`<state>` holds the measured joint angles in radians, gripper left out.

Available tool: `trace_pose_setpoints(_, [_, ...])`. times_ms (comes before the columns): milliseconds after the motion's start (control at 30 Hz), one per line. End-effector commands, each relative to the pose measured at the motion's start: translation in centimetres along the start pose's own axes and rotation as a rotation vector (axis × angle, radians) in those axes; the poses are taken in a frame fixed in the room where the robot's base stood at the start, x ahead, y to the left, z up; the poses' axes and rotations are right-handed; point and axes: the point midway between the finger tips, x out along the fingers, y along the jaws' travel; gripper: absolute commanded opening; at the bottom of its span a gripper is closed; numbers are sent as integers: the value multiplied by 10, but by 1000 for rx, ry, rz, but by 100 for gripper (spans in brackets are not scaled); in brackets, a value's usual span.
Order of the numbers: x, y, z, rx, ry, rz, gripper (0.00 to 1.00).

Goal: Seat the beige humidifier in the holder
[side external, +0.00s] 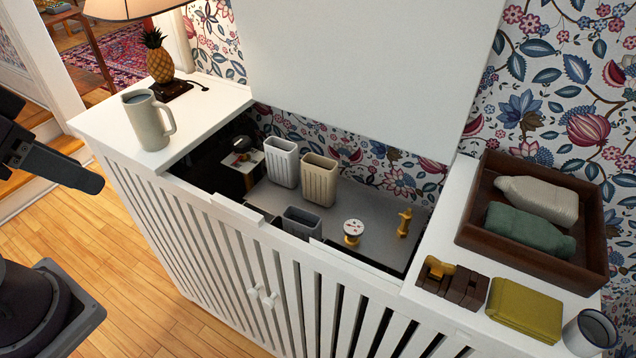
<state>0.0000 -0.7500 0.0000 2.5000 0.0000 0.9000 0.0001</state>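The beige humidifier (319,180) appears to be the ribbed, open-topped beige tub standing upright inside the white slatted cabinet. A similar white tub (281,162) stands close on its left. A grey open-topped piece (302,222) sits nearer the front wall, its lower part hidden; it may be the holder, but I cannot tell for sure. My gripper (68,168) is partly in view at the left edge, well away from the tubs and outside the cabinet. Only a dark finger-like part shows, so its opening is unclear. Nothing is visibly held.
A white-topped spool (353,231) and a yellow fitting (404,222) stand right of the tubs. The cabinet's front wall (265,235) borders the opening. A large mug (148,120) and lamp stand left; a brown tray (540,262), dark blocks and a folded yellow cloth (524,310) lie right.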

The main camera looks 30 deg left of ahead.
Motion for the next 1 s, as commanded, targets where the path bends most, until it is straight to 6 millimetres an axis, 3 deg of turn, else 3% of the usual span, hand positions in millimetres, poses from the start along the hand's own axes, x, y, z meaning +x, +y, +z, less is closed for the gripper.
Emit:
trace_pose_setpoints(233, [0, 0, 0, 0, 0, 0, 38])
trace_pose_setpoints(367, [0, 0, 0, 0, 0, 0, 62])
trace_pose_setpoints(667, [-1, 1, -4, 9, -5, 6, 62])
trace_pose_setpoints(767, [-1, 6, -35, 82, -49, 58, 62])
trace_pose_setpoints(867, [11, 16, -97, 230, -115, 151, 62])
trace_pose_setpoints(967, [47, 23, -161, 402, -165, 235, 62])
trace_pose_setpoints(1000, [67, 26, -183, 477, -180, 262, 62])
